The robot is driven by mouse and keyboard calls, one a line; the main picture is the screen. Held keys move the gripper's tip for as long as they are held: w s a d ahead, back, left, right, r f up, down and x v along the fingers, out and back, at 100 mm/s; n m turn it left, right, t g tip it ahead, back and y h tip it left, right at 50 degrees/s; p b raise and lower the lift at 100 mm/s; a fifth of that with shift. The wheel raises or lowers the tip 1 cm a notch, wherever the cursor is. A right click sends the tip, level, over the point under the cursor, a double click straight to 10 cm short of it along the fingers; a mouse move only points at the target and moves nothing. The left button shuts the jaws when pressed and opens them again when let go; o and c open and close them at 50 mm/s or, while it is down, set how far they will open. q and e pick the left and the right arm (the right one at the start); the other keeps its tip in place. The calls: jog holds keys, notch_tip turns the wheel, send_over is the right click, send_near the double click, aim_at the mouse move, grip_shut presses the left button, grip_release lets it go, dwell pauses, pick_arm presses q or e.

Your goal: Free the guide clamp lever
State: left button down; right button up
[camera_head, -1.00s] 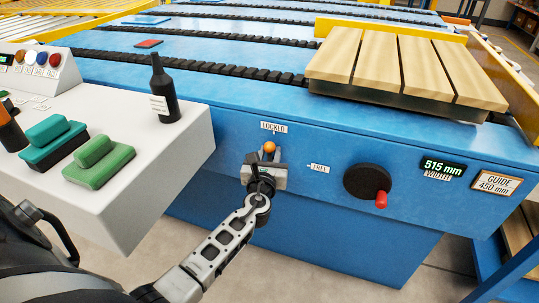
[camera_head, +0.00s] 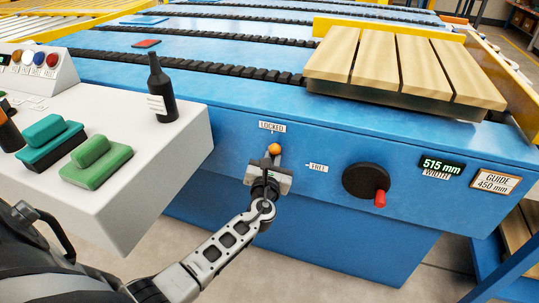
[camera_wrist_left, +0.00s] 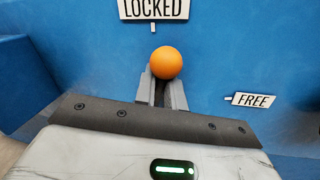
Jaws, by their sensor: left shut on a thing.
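The guide clamp lever's orange ball knob (camera_head: 274,148) is on the blue machine's front, just below and slightly right of the LOCKED label (camera_head: 272,127). The FREE label (camera_head: 317,168) is to its right and lower. In the left wrist view the orange knob (camera_wrist_left: 166,62) shows just beyond the fingers, below the LOCKED label (camera_wrist_left: 154,9); the FREE label (camera_wrist_left: 250,100) is at right. My left gripper (camera_head: 272,163) is shut on the lever, its fingers just under the knob. The lever's shaft is mostly hidden by the fingers. My right gripper is not in view.
A black handwheel (camera_head: 366,182) with a red handle is right of the lever. A display (camera_head: 442,167) reads 515 mm and a card (camera_head: 494,180) reads GUIDE 450 mm. A dark bottle (camera_head: 161,88) stands on the white console (camera_head: 180,135) at left.

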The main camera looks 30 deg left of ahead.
aim_at(291, 161)
pick_arm(q)
jog(key=d+m, duration=0.1)
jog(key=m, duration=0.1)
jog(key=d+f+m+t, duration=0.1)
jog(key=m, duration=0.2)
jog(key=d+m, duration=0.1)
jog(key=m, duration=0.2)
jog(key=shift+w+f+h+b, duration=0.3)
jog(key=shift+w+f+b, duration=0.05)
jog(key=shift+w+f, duration=0.05)
jog(key=m, duration=0.1)
jog(key=f+m+t, duration=0.1)
jog(key=m, duration=0.1)
jog(key=d+m+h, duration=0.1)
jog(key=shift+w+f+m, duration=0.1)
jog(key=shift+f+m, duration=0.25)
jog(key=shift+m, duration=0.05)
jog(key=shift+d+f+m+t+h+b, duration=0.15)
jog(key=shift+f+m+t+h+b, duration=0.2)
jog(key=shift+m, duration=0.85)
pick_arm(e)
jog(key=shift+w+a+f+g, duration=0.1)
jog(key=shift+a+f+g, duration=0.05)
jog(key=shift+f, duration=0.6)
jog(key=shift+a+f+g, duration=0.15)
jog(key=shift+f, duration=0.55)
pick_arm(q)
jog(key=shift+f, duration=0.1)
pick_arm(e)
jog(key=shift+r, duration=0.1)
